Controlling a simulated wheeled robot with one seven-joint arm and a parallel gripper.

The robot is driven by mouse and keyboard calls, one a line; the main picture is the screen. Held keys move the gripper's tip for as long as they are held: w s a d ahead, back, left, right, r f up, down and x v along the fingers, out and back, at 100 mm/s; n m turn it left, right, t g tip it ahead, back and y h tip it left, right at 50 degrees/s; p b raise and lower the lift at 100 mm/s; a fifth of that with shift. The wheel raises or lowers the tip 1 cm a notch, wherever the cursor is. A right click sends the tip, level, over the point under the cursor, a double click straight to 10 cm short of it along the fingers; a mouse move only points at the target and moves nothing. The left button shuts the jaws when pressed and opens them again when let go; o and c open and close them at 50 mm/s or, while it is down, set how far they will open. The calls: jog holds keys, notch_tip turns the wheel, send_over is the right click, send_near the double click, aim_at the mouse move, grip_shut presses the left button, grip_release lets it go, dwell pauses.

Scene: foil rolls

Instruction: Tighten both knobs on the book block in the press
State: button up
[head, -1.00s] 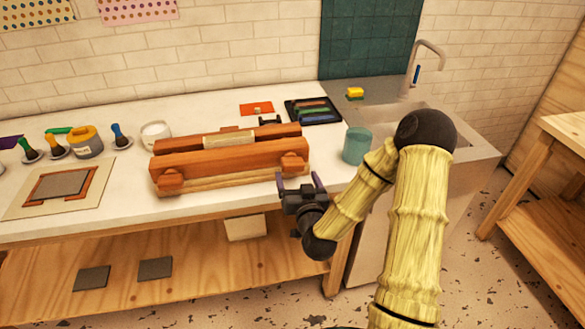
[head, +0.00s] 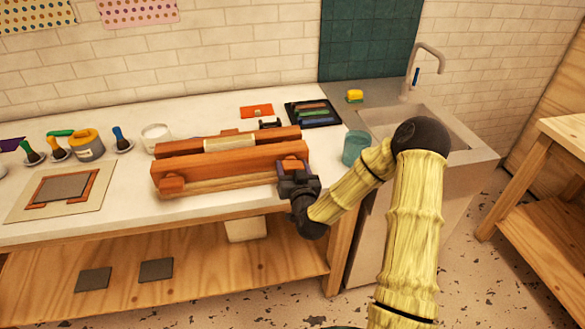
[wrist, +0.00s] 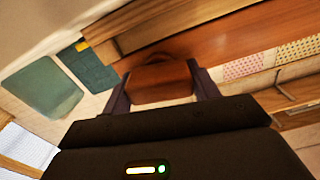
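The wooden press (head: 225,165) stands on the white worktop with a pale book block (head: 230,143) between its reddish beams. The left knob (head: 172,184) is on the front beam's left end, untouched. The right knob (head: 291,165) is on its right end, partly hidden by my gripper (head: 294,168). In the wrist view, the right knob (wrist: 160,82) sits between the two dark fingers of my gripper (wrist: 160,88). The fingers lie close against both sides of the knob and appear shut on it.
A teal cup (head: 356,147) stands just right of the press, near my arm. A black tray (head: 313,113) and a white jar (head: 156,137) are behind it. A board with a grey sheet (head: 62,187) lies left. The sink (head: 440,125) is at right.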

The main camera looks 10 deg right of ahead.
jog(key=shift+m+b, duration=0.4)
jog(key=shift+m, duration=0.1)
jog(key=o, duration=1)
jog(key=shift+s, duration=0.1)
jog(key=s, duration=0.3)
jog(key=s+p, duration=0.1)
jog(key=s, duration=0.1)
jog(key=s+p, duration=0.1)
jog(key=s, duration=0.2)
jog(key=shift+s+d+r, duration=0.1)
jog(key=shift+s+r, duration=0.2)
jog(key=shift+s, duration=0.05)
jog(key=p, duration=0.3)
jog(key=shift+s+p, duration=0.3)
jog(key=shift+p, duration=0.05)
jog(key=shift+s+p, duration=0.1)
jog(key=shift+p, duration=0.35)
